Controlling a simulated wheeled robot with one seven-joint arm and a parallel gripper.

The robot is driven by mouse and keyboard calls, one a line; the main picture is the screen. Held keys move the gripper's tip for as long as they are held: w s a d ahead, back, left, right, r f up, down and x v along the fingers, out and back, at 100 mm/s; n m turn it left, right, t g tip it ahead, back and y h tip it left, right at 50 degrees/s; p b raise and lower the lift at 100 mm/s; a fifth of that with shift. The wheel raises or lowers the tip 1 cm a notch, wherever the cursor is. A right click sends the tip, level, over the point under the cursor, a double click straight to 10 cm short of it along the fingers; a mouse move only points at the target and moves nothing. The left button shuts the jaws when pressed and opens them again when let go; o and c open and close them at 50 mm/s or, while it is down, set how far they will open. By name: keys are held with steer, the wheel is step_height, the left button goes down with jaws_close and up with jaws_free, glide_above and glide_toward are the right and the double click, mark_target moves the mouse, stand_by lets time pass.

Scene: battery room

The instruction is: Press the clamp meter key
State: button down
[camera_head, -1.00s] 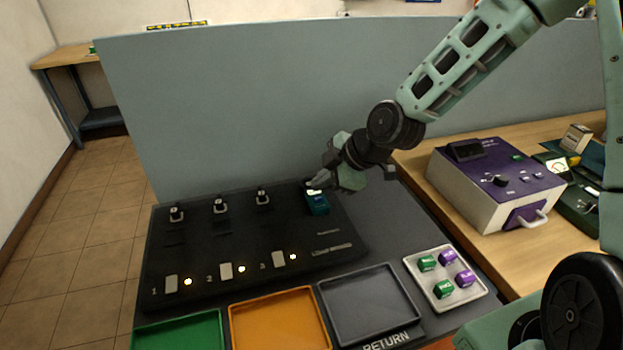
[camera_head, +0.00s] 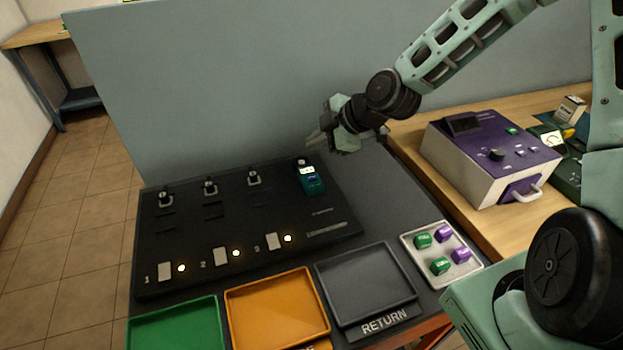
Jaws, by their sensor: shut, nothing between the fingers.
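The clamp meter (camera_head: 311,181) is a small teal device with a pale lit display. It sits at the right back of the black panel (camera_head: 335,228). Its key is too small to make out. My gripper (camera_head: 316,141) is shut and empty, just above and behind the meter, close to the grey partition. It appears apart from the meter, whose face is in clear view.
Green (camera_head: 175,325), orange (camera_head: 277,309) and grey RETURN (camera_head: 366,285) trays stand in front. A pale tray (camera_head: 408,247) holds green and purple blocks. A purple-topped instrument (camera_head: 490,150) stands on the wooden bench at right. The grey partition (camera_head: 230,90) rises behind the panel.

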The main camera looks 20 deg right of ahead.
mark_target(316, 178)
step_height(316, 178, down, 8)
steer(key=b, duration=0.5)
steer(key=shift+r+b, duration=0.15)
steer(key=shift+b, duration=0.2)
stand_by(1.4)
steer(key=shift+f+b, duration=0.3)
steer(key=shift+f, duration=0.1)
steer(key=shift+f+b, duration=0.3)
steer(key=shift+f, duration=0.05)
stand_by(0.5)
steer(key=shift+r, duration=0.1)
steer(key=shift+r+p, duration=0.65)
steer(key=shift+r, duration=0.1)
step_height(316, 178, up, 5)
steer(key=p, duration=0.4)
